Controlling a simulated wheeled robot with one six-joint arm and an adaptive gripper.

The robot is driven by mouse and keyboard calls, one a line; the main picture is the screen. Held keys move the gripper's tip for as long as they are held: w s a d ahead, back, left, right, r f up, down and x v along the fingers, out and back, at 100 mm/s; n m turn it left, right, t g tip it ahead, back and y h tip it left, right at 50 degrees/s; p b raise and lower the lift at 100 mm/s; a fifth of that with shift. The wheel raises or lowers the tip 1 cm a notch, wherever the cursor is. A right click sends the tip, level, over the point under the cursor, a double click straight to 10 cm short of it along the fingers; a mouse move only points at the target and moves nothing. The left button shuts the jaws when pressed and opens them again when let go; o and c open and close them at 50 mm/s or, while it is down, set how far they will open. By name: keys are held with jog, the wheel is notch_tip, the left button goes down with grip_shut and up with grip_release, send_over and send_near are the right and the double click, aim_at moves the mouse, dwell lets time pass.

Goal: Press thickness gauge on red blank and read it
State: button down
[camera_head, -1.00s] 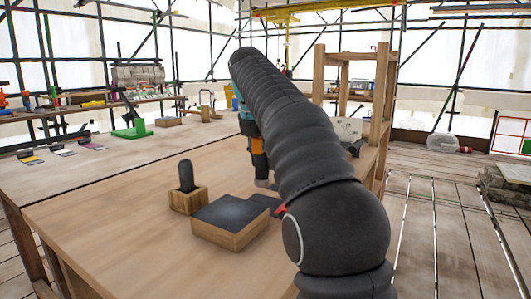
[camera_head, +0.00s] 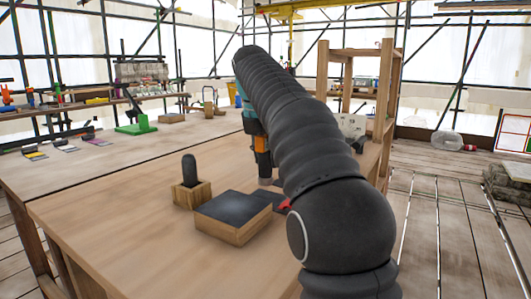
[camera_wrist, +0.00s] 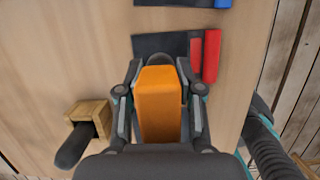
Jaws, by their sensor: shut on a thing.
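My gripper (camera_wrist: 160,105) is shut on an orange block-shaped tool, which I take to be the thickness gauge (camera_wrist: 159,92); it also shows in the head view (camera_head: 262,149), upright over the wooden table with its grey foot low. Whether the foot touches anything cannot be told. In the wrist view a red piece (camera_wrist: 212,55) lies ahead and to the right of the gauge, with another red strip (camera_wrist: 196,57) beside it at the end of a dark pad (camera_wrist: 160,43). In the head view only a bit of red (camera_head: 285,205) shows beside my arm. The gauge's reading is not visible.
A wooden holder (camera_head: 191,196) with an upright black rod stands left of the gauge. A dark-topped wooden block (camera_head: 234,222) sits in front. A wooden frame (camera_head: 385,100) stands behind. The table's front left is bare.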

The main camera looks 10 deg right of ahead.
aim_at(267, 169)
jog(key=shift+f+b, duration=1)
jog(key=shift+f, duration=0.95)
jog(key=c, duration=0.7)
grip_release()
jog(key=shift+r, duration=0.1)
